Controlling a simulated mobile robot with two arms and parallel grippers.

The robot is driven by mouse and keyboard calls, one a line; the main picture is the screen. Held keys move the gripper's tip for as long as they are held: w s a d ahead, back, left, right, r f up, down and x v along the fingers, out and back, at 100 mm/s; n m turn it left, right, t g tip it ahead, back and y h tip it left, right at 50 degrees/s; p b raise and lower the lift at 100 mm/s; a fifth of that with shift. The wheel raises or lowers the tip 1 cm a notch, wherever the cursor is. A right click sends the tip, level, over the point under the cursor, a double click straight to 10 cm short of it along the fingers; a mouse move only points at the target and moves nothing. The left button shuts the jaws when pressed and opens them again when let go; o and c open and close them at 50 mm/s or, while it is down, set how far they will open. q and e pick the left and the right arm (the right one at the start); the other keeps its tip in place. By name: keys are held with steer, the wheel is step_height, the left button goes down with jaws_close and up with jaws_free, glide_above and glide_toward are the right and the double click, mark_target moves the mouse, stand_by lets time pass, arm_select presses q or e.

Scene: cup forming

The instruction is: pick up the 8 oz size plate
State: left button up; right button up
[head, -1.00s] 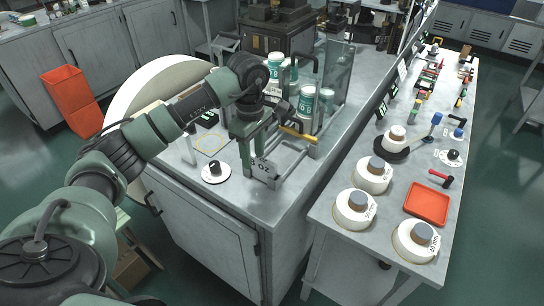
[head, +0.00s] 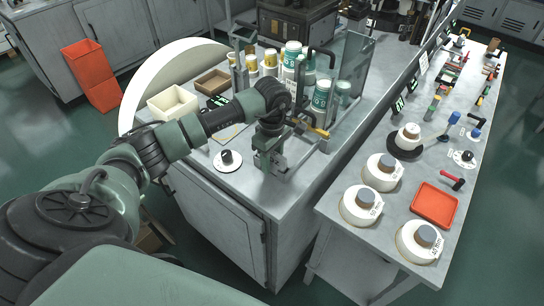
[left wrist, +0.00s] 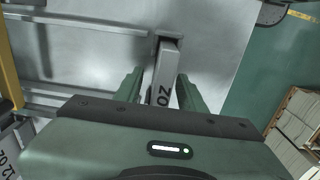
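A narrow grey size plate (left wrist: 165,72) stands on the near end of a metal rack on the machine bench. In the left wrist view its label ends in "OZ"; the number is hidden. My left gripper (left wrist: 158,84) is open, with its two green fingers on either side of this plate and gaps showing, so it does not look clamped. In the head view my left gripper (head: 268,158) points down at the bench's front corner and hides most of the plate. A second plate marked 12 OZ (left wrist: 8,158) shows at the left wrist view's lower left. My right gripper is out of view.
The metal rack with a yellow bar (head: 308,127) lies just beyond the gripper. A white disc with a black knob (head: 227,161) sits to its left. Teal-labelled tubs (head: 321,96) stand behind.

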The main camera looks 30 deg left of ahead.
arm_select(q)
jaws_close()
stand_by(0.3)
